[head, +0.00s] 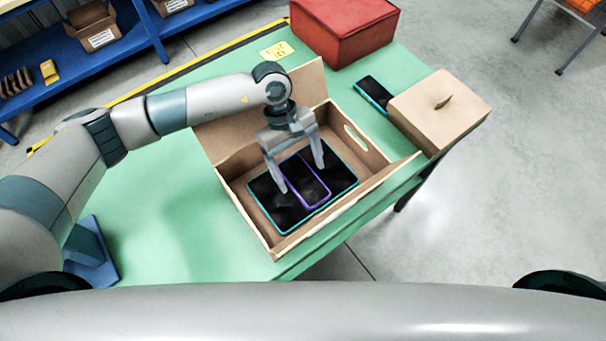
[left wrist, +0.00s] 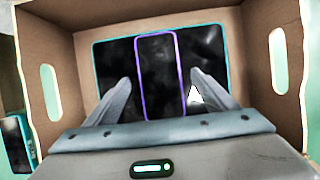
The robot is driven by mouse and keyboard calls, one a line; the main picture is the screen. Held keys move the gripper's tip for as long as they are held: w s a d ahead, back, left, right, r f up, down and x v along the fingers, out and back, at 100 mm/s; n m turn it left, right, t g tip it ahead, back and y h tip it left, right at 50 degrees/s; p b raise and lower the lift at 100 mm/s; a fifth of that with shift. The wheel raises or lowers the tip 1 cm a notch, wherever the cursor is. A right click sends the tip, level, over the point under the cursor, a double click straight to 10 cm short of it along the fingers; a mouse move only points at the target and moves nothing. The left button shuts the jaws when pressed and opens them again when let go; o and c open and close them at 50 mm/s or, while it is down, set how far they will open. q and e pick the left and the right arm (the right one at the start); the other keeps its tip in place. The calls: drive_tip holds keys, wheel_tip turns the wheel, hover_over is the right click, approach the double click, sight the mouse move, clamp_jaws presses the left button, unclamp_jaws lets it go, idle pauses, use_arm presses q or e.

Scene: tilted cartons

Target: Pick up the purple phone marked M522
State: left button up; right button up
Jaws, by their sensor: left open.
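In the left wrist view the purple phone (left wrist: 160,75) is upright in the picture's middle. Its marking cannot be read. My left gripper (head: 302,180) is open inside the carton, its fingers on either side of the purple phone. In the left wrist view my left gripper's fingertips (left wrist: 160,82) lie over the dark teal-rimmed surfaces beside the phone. Whether they touch anything cannot be told. My right gripper is not in view.
A red box (head: 345,35) stands at the back of the green table (head: 165,215). Another teal-rimmed phone (head: 373,93) and a closed brown box (head: 440,105) are right of the carton. The carton's walls and raised flap surround my left gripper. The table's left part is mostly clear.

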sight(300, 177)
use_arm(q)
drive_tip(key=shift+s+d+f, duration=0.1)
drive_tip(key=shift+s+f, duration=0.05)
drive_tip(key=shift+f, duration=0.3)
drive_tip(key=c, duration=1.3)
drive_tip(key=shift+r, duration=0.15)
drive_tip(key=shift+r+b, duration=0.5)
drive_tip(key=shift+r, duration=0.15)
drive_tip(key=shift+r+b, duration=1.8)
drive_tip(key=shift+r, duration=2.45)
